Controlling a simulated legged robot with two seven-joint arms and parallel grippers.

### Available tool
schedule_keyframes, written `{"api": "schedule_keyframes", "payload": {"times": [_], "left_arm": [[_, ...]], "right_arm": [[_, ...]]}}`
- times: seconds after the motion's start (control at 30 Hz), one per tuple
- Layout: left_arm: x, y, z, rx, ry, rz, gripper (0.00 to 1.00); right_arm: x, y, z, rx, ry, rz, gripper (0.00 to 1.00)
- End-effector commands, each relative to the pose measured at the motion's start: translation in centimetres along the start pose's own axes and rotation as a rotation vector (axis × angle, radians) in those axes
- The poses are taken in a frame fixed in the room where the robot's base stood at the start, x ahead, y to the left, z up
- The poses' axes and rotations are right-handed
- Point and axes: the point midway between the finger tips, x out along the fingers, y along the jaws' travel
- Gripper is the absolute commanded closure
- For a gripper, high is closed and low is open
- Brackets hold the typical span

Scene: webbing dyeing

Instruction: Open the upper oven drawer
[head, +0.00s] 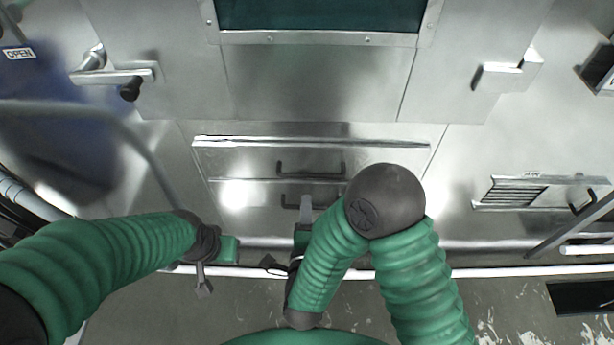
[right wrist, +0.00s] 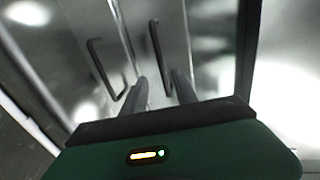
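The upper oven drawer (head: 240,165) is closed in the steel front, with a black bar handle (head: 310,167). A lower handle (head: 290,202) sits below it, partly hidden by my right gripper (head: 305,210). In the right wrist view my right gripper (right wrist: 160,92) is open, with a gap between its fingers. The upper handle (right wrist: 157,50) lies ahead of that gap, its near end close to the fingers; contact cannot be told. The lower handle (right wrist: 98,65) is to the left of the fingers. My left gripper (head: 204,284) hangs away from the drawers; its finger gap is unclear.
A steel ledge (head: 310,144) runs above the drawers. A white rail (head: 480,271) crosses low in front of the oven. A lever handle (head: 115,76) is at upper left, and a vented panel (head: 520,192) is at right.

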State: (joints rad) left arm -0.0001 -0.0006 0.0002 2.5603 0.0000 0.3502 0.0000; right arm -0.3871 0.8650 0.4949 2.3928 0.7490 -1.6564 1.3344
Motion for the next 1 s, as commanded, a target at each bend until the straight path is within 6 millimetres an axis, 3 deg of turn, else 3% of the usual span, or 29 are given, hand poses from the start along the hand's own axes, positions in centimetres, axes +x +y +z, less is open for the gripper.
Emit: {"api": "schedule_keyframes", "payload": {"times": [0.3, 0.5, 0.87, 1.0], "left_arm": [[0.4, 0.0, 0.1, 0.000, 0.000, 0.000, 0.64], [0.7, 0.0, 0.1, 0.000, 0.000, 0.000, 0.64], [0.7, 0.0, 0.1, 0.000, 0.000, 0.000, 0.64], [0.7, 0.0, 0.1, 0.000, 0.000, 0.000, 0.64]], "right_arm": [[8.4, 0.0, 0.1, -0.001, 0.002, -0.002, 0.65], [12.2, 0.1, 0.1, -0.002, 0.000, -0.001, 0.65], [13.3, -0.1, 0.1, -0.004, -0.001, -0.001, 0.65], [13.3, -0.1, 0.1, -0.004, -0.001, 0.000, 0.81]]}}
